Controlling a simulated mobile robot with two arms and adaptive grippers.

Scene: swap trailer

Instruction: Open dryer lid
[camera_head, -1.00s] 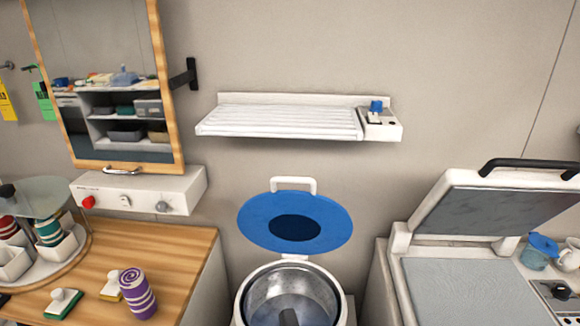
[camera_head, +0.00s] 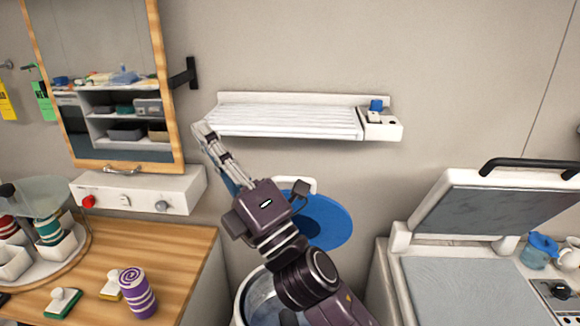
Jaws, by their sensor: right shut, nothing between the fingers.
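The round blue lid (camera_head: 333,222) with a white handle (camera_head: 305,182) stands raised, tilted back behind a round metal drum (camera_head: 248,302). My right arm crosses in front of them from the bottom and hides the lid's left part and much of the drum. My right gripper (camera_head: 204,132) is shut and empty. It points up and left, and its tips overlap the left end of the white wall rack in the picture. I cannot tell whether they touch it. My left gripper is not in view.
The white slatted rack (camera_head: 290,121) is on the wall. A wooden counter (camera_head: 180,262) at left holds a purple striped roll (camera_head: 137,292), brushes and a carousel. A wood-framed mirror (camera_head: 110,80) hangs above. At right, a flat press (camera_head: 465,290) has its lid (camera_head: 500,205) raised.

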